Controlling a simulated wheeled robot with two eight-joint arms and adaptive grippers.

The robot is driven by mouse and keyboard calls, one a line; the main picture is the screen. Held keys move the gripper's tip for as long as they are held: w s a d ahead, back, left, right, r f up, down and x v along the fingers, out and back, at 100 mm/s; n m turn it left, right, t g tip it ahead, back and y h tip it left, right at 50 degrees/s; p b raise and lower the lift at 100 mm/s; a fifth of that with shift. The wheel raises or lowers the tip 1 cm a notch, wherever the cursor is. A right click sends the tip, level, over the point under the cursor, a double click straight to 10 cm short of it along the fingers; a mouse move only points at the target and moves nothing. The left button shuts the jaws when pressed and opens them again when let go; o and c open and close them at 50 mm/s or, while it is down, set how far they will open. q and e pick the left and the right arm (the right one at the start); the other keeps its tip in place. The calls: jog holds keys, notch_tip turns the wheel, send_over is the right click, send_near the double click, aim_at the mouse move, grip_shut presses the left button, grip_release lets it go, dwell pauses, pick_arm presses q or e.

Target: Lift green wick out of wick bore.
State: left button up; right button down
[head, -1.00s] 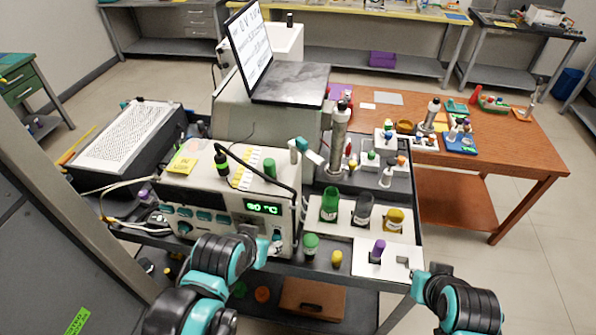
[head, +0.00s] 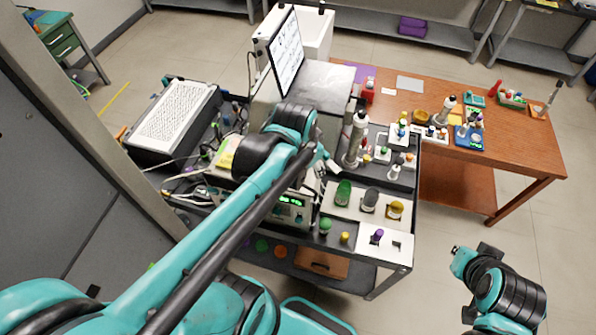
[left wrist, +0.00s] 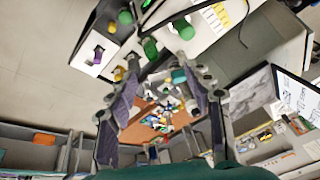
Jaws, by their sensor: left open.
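Several green pieces are in the head view, and I cannot tell which is the wick. A large green cylinder (head: 343,192) stands in a white rack (head: 372,204), and a smaller green piece (head: 325,226) stands at the cart's front edge. My left arm covers much of the white instrument with the lit display (head: 290,202), so any bore there is hidden. My left gripper (left wrist: 158,74) is open, with nothing clearly held. Beyond its fingers the left wrist view shows green pieces (left wrist: 149,48). My right gripper (head: 463,262) is right of the cart; its jaws are unclear.
Grey and yellow pieces (head: 396,209) share the rack. A purple piece (head: 377,236) stands on a white plate, with a small yellow piece (head: 344,238) beside it. A brown table (head: 510,165) is at right.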

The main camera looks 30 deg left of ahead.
pick_arm(q)
jog(key=w+a+f+m+g, duration=0.1)
jog(key=w+a+f, duration=0.1)
jog(key=w+a+f+m+g, duration=0.1)
jog(key=w+a+f+m, duration=0.1)
jog(key=f, duration=0.1)
jog(key=w+a+f+m+g, duration=0.1)
jog(key=a+f, duration=0.1)
jog(key=shift+w+a+f+m+g, duration=0.3)
jog(key=shift+w+f+g, duration=0.05)
jog(key=shift+w+g, duration=0.05)
notch_tip(320, 180, down, 8)
grip_shut()
